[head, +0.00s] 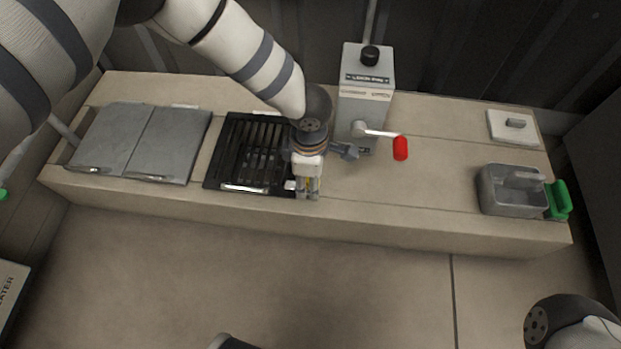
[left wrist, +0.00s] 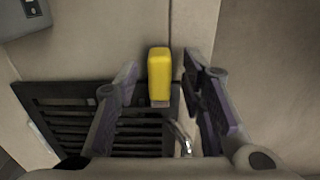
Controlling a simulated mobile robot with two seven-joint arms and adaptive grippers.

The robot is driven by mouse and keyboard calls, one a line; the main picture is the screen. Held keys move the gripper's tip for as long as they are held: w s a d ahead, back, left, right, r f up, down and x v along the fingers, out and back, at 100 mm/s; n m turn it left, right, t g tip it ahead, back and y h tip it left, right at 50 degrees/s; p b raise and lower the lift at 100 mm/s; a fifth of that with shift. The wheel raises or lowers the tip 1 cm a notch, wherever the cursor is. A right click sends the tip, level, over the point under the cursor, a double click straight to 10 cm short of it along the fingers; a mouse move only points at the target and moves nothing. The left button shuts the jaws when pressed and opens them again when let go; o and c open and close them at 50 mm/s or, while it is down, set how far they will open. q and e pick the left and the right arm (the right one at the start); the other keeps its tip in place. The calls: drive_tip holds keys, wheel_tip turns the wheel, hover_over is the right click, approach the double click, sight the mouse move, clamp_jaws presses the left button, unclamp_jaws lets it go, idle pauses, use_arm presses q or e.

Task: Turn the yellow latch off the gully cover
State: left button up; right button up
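The gully cover (head: 235,155) is a black slotted grate set in the stone ledge, with a metal handle (head: 243,188) along its front edge. It also shows in the left wrist view (left wrist: 60,110). The yellow latch (left wrist: 159,72) stands at the edge of the grate in the left wrist view; in the head view my gripper mostly hides it. My left gripper (head: 308,190) is over the right side of the grate. In the left wrist view (left wrist: 170,100) its fingers are apart, one on each side of the latch, with gaps showing.
A grey pump box (head: 365,95) with a red-handled crank (head: 400,148) stands just right of my left gripper. Grey cover plates (head: 135,145) lie at left. A grey bin (head: 512,190) with a green handle (head: 558,200) sits at right. The ledge between pump and bin is clear.

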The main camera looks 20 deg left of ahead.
use_arm(q)
clamp_jaws()
